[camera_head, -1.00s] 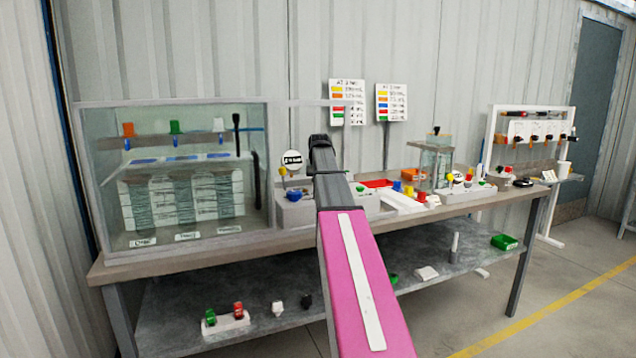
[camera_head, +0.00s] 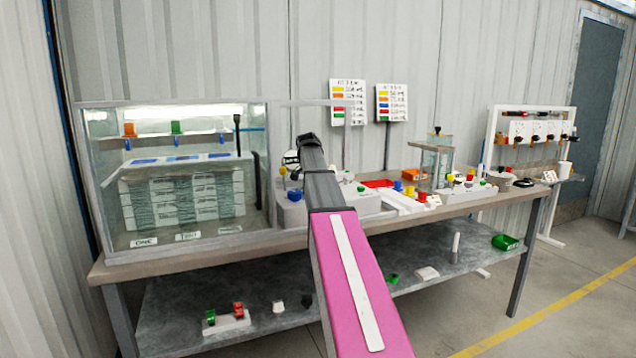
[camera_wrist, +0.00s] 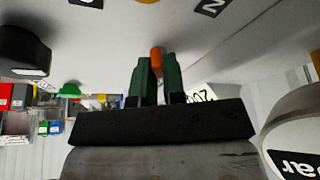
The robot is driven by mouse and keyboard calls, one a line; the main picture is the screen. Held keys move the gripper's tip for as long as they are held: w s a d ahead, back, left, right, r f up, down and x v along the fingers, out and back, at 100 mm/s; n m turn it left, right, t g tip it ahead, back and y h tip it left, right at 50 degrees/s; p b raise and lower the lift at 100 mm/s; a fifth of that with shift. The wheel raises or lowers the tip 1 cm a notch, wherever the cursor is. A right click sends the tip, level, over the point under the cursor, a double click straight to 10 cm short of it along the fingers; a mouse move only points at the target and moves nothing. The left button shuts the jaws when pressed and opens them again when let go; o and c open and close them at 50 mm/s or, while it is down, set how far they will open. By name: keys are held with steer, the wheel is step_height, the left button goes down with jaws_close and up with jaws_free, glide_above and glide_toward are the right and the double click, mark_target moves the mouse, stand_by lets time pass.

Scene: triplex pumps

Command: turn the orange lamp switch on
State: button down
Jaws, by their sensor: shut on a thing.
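In the wrist view, a small orange piece (camera_wrist: 157,58), which looks like the orange lamp switch, sits between the two green fingertips of my gripper (camera_wrist: 157,68). The fingers are shut on it, against a pale grey panel (camera_wrist: 110,45). Which way the switch is tipped cannot be told. In the head view my own arm covers the gripper and the switch. The glass tank (camera_head: 88,200) on the left of the bench has a bright strip of light along its top.
The bench (camera_head: 115,265) carries coloured knobs, a red tray (camera_head: 377,183) and a small clear tank (camera_head: 437,160) to the right. In the wrist view a black knob (camera_wrist: 24,52) is at left and a round gauge (camera_wrist: 298,140) at right, both near the gripper.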

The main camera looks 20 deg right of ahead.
stand_by(0.4)
steer(key=c, duration=1.2)
jaws_free()
steer(key=v, duration=1)
steer(key=shift+a+r, duration=0.2)
steer(key=shift+r, duration=0.15)
